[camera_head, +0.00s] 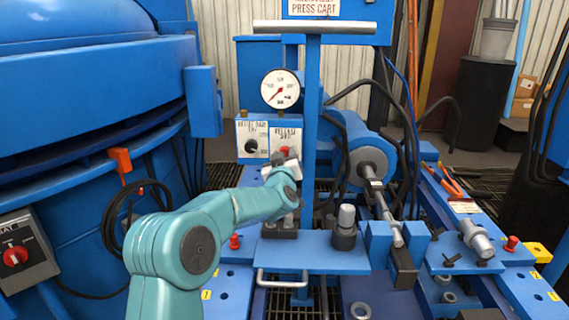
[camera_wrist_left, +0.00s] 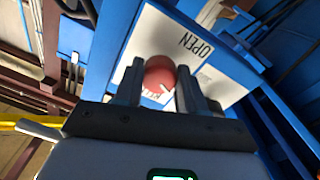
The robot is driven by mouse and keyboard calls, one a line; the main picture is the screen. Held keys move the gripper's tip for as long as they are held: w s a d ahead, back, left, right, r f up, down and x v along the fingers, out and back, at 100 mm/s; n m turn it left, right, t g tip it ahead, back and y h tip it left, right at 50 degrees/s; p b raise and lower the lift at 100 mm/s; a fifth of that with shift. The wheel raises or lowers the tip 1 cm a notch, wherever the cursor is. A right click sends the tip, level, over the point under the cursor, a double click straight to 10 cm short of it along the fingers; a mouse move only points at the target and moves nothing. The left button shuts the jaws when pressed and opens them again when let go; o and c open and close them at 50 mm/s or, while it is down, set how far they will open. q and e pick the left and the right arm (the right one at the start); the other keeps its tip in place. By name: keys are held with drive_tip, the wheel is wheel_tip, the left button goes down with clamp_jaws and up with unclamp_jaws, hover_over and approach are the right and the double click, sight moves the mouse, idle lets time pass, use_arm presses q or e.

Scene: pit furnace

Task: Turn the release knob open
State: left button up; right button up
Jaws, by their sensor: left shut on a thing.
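The red release knob (camera_head: 285,150) sits on a white "RELEASE" plate (camera_head: 288,134) on the blue press cart, below the pressure gauge. My left gripper (camera_head: 284,163) reaches it from the front and partly covers it. In the left wrist view the round red knob (camera_wrist_left: 159,74) sits between the two dark fingers of my left gripper (camera_wrist_left: 160,82), which is shut on it. The word "OPEN" shows on the white plate (camera_wrist_left: 203,60) beside the knob. The knob's exact angle is hard to read. My right gripper is not in view.
A black knob (camera_head: 252,146) on its own white plate is just left of the release knob. A tall blue post with a T-bar (camera_head: 313,27) stands close to the right. The gauge (camera_head: 280,89) is above. The blue furnace (camera_head: 80,90) fills the left side.

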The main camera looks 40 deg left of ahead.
use_arm(q)
drive_tip(key=shift+n+b, duration=1.9)
drive_tip(key=shift+n, duration=2.6)
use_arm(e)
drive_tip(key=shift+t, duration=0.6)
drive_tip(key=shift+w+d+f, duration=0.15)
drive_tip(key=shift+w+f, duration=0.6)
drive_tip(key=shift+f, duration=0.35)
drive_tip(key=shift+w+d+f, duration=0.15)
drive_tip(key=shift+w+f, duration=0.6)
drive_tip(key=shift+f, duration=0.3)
use_arm(q)
drive_tip(key=shift+r, duration=0.1)
drive_tip(key=o, duration=1.1)
drive_tip(key=shift+c, duration=0.2)
drive_tip(key=shift+d, duration=0.15)
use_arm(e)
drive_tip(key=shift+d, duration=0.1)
